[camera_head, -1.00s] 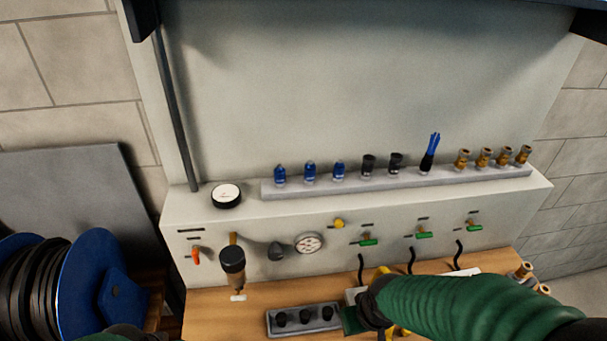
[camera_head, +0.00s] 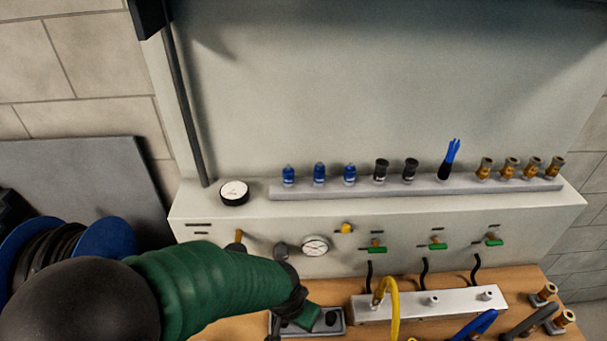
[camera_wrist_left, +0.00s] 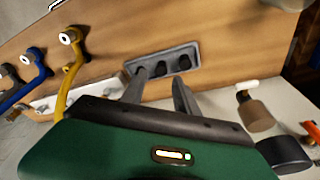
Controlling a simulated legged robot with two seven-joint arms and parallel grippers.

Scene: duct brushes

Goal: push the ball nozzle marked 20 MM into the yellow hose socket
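A grey tray (camera_wrist_left: 152,57) holds three black ball nozzles, one of them (camera_wrist_left: 184,63) to the right, in the left wrist view. No size marking is legible. In the head view the tray (camera_head: 341,331) is partly hidden by my left gripper (camera_head: 300,319). The left gripper's fingers (camera_wrist_left: 162,88) are parted and point at the tray, with nothing visible held between them. The yellow hose (camera_head: 393,305) arches from the white block; its socket (camera_wrist_left: 68,37) shows as a pale-ringed open end in the left wrist view. My right gripper is not in view.
The white block (camera_head: 455,306) stands right of the tray. A blue hose (camera_wrist_left: 36,72) lies beside the yellow one. Brass fittings (camera_head: 550,305) stand at the right. A panel with gauges and green valves (camera_head: 438,244) rises behind; a shelf above holds several fittings.

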